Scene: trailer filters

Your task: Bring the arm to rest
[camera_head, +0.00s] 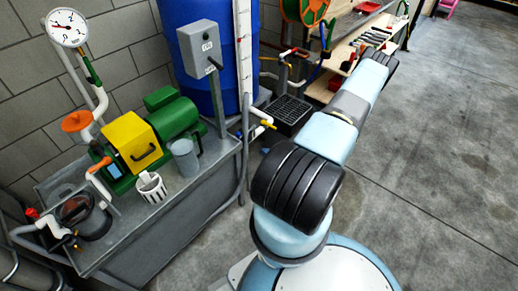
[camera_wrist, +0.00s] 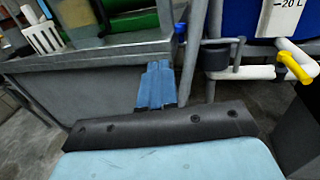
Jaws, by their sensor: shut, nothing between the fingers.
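My arm, pale blue with black ribbed joints, rises from my base in the head view and reaches away toward the upper right. Its far part ends at a black ribbed joint near the shelving, and my gripper cannot be made out there. In the wrist view my gripper (camera_wrist: 158,68) shows as two blue fingers side by side, shut with nothing between them. Its tips are in front of the grey bench (camera_wrist: 75,85), which also shows in the head view (camera_head: 165,225). I cannot tell the exact gap between tips and bench.
A yellow and green pump (camera_head: 135,140), a grey jug (camera_head: 185,158) and a white slotted basket (camera_head: 151,187) stand on the bench. A blue tank (camera_head: 215,20) and grey switch box (camera_head: 203,48) are behind. A wooden shelf (camera_head: 345,55) stands beyond. Concrete floor (camera_head: 440,170) is clear at right.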

